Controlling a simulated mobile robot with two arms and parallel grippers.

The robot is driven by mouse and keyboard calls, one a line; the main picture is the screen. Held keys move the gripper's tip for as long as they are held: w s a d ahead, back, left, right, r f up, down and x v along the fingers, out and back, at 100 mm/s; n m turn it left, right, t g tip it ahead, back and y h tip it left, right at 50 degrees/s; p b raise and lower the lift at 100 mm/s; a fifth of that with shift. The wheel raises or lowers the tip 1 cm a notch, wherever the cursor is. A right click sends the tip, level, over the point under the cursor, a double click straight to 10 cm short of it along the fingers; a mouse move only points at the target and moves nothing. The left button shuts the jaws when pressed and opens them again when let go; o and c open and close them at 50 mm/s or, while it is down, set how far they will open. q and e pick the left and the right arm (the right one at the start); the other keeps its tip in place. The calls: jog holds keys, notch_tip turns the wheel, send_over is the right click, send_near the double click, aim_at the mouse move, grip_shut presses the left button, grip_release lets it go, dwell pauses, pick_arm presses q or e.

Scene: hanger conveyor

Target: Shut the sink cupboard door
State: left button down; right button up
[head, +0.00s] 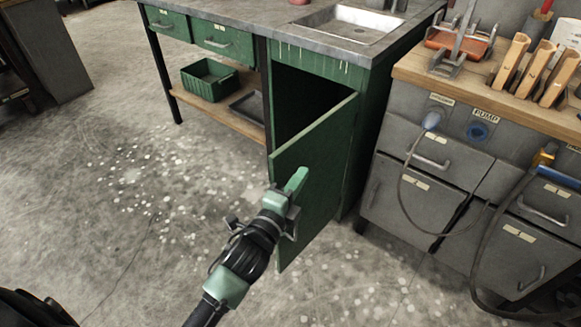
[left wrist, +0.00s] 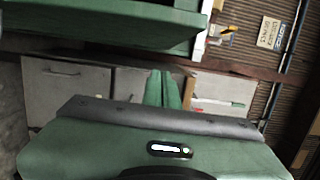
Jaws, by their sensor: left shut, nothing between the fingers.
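The green sink cupboard door (head: 318,180) stands ajar in the head view, swung out from the right side of the dark cupboard opening (head: 300,98). Its free edge points toward me and left. My left gripper (head: 297,180) is shut and empty, overlapping the door's near face by the free edge; I cannot tell whether it touches. Its closed fingers (left wrist: 164,88) also show in the left wrist view, with a green panel above them, possibly the door. My right gripper is not in view.
The sink (head: 343,24) is set in the grey worktop above the cupboard. A green crate (head: 209,85) stands on the low shelf to the left. Grey drawer units (head: 428,165) under a wooden top stand close on the right. The floor in front and left is clear.

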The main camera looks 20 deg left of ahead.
aim_at(290, 166)
pick_arm(q)
jog(key=shift+w+a, duration=1.7)
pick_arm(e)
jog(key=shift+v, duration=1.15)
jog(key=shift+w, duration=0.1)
